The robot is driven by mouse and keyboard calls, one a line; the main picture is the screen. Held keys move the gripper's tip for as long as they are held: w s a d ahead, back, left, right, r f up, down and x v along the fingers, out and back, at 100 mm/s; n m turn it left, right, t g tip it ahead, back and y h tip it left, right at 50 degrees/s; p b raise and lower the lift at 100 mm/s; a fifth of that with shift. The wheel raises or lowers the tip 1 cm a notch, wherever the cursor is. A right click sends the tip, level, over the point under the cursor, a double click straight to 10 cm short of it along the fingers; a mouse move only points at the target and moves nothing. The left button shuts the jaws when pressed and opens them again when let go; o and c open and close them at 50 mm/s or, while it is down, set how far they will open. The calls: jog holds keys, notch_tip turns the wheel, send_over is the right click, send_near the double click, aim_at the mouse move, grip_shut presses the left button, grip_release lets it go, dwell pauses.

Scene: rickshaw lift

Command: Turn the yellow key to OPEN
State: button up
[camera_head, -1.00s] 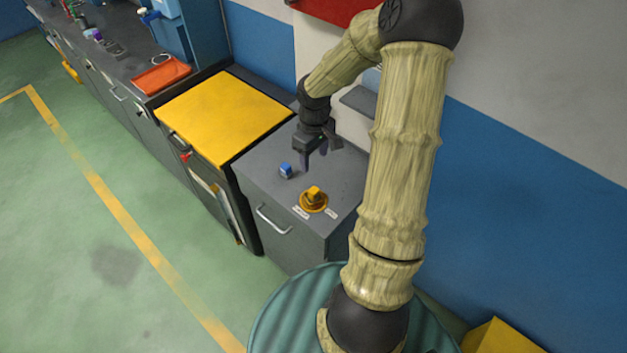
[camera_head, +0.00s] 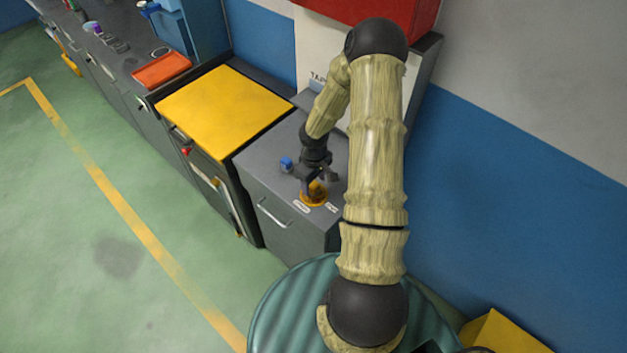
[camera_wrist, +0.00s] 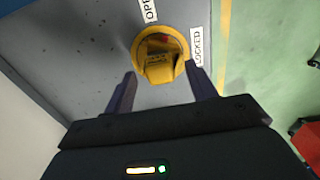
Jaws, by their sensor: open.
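The yellow key (camera_wrist: 160,65) stands on a round yellow base on the grey cabinet top, and its grip points toward my gripper in the wrist view. An OPEN label (camera_wrist: 150,10) and a LOCKED label (camera_wrist: 199,46) lie beside the base; the grip points at neither. My gripper (camera_wrist: 162,84) is open, its two dark fingers on either side of the grip's near end, with gaps showing. In the head view the yellow key (camera_head: 315,193) is partly hidden under my gripper (camera_head: 315,183).
A small blue object (camera_head: 286,164) sits on the grey cabinet (camera_head: 268,182), left of my gripper. A yellow-topped cabinet (camera_head: 225,112) adjoins it. A white wall panel (camera_head: 320,50) and a red box (camera_head: 375,10) are behind my arm. The green floor at left is clear.

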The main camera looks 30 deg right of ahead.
jog(key=c, duration=1.1)
jog(key=shift+o, duration=0.2)
jog(key=shift+r+n+p, duration=0.15)
jog(key=shift+n+p, duration=0.4)
jog(key=shift+n, duration=0.15)
jog(key=shift+n+p, duration=0.4)
jog(key=shift+n, duration=0.7)
jog(key=shift+n+p, duration=0.35)
jog(key=shift+n, duration=0.25)
jog(key=o, duration=1)
